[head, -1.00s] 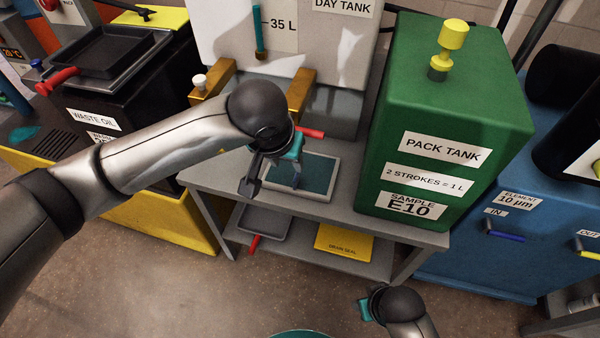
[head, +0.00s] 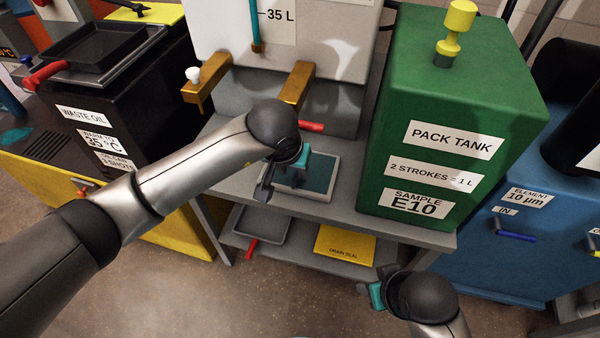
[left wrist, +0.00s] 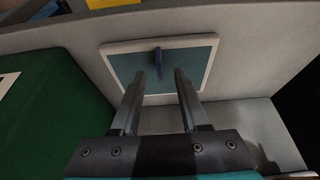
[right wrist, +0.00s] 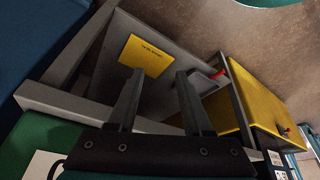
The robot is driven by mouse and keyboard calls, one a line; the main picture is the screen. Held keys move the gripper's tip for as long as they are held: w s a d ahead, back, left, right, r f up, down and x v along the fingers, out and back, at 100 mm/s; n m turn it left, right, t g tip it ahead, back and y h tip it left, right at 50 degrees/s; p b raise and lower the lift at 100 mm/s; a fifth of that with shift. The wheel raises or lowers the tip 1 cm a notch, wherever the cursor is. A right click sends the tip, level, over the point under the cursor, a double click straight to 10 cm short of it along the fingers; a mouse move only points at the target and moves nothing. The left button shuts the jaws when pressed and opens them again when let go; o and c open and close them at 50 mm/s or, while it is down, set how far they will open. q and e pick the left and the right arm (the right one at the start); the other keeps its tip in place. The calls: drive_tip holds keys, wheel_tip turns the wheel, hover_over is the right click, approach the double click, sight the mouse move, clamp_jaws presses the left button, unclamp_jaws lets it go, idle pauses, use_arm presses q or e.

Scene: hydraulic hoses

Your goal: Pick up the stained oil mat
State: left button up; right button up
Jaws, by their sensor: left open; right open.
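The oil mat is a flat teal sheet (head: 323,172) in a pale frame on the grey bench, under the day tank; it also shows in the left wrist view (left wrist: 194,58). A dark blue upright tab (left wrist: 158,62) stands at its middle; I cannot tell any stain from it. My left gripper (head: 282,183) is over the mat and partly hides it. Its fingers (left wrist: 160,74) are open and point at the mat, with the tab seen between the tips. My right gripper (head: 366,289) is open and empty, low in front of the bench.
The green pack tank (head: 440,130) stands on the bench right of the mat. Brass brackets (head: 296,83) and a red handle (head: 311,126) are close behind it. The lower shelf holds a grey tray (head: 262,226) and a yellow sheet (head: 344,243). A black waste oil unit (head: 140,110) is at left.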

use_arm(q)
drive_tip(key=shift+b+x, duration=0.45)
drive_tip(key=shift+x, duration=0.8)
use_arm(e)
drive_tip(key=shift+r, duration=1.3)
use_arm(q)
clamp_jaws()
